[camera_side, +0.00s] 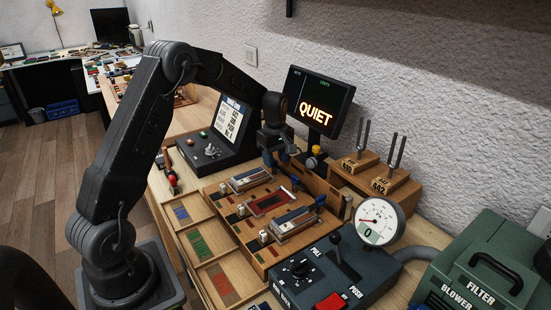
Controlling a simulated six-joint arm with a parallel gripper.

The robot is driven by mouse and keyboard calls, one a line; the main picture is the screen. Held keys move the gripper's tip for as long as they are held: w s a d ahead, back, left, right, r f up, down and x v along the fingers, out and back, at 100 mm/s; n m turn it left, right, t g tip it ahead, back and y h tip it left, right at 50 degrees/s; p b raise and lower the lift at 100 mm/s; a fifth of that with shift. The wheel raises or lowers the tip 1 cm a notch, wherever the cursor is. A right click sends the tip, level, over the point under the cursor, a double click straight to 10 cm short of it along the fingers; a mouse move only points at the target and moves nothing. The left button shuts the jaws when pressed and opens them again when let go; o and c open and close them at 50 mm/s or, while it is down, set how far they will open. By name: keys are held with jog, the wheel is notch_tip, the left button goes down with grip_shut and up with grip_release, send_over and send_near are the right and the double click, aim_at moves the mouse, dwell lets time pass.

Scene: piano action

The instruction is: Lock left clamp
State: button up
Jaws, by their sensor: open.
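My gripper (271,160) points down over the far edge of the wooden work fixture (258,258); its small fingers are dark and partly lost against the fixture. Nothing shows between them. The fixture holds metal-topped blocks, one at the far left (250,179) and one at the near right (291,223), with a dark red-framed slot (268,203) between. Small pale knobs stand along its near side, and a blue handle (320,201) is at its right end. I cannot tell which part is the left clamp, or whether it is locked.
Shallow trays with coloured strips (197,245) lie in front of the fixture. A lever box (338,268) and round gauge (376,221) stand at right. Tuning forks on wooden blocks (374,180) and a "QUIET" screen (318,100) stand behind. A tilted console (220,135) is at left.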

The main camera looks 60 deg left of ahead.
jog(key=c, duration=0.8)
jog(key=shift+m, duration=0.4)
jog(key=m, duration=0.3)
jog(key=shift+s+m, duration=0.15)
jog(key=shift+m, duration=0.25)
jog(key=m, duration=0.4)
jog(key=shift+s+a, duration=0.1)
jog(key=shift+s, duration=0.05)
jog(key=m, duration=0.5)
jog(key=shift+a, duration=0.15)
jog(key=m, duration=0.4)
jog(key=shift+s+a, duration=0.1)
jog(key=shift+a, duration=0.05)
jog(key=shift+m, duration=0.3)
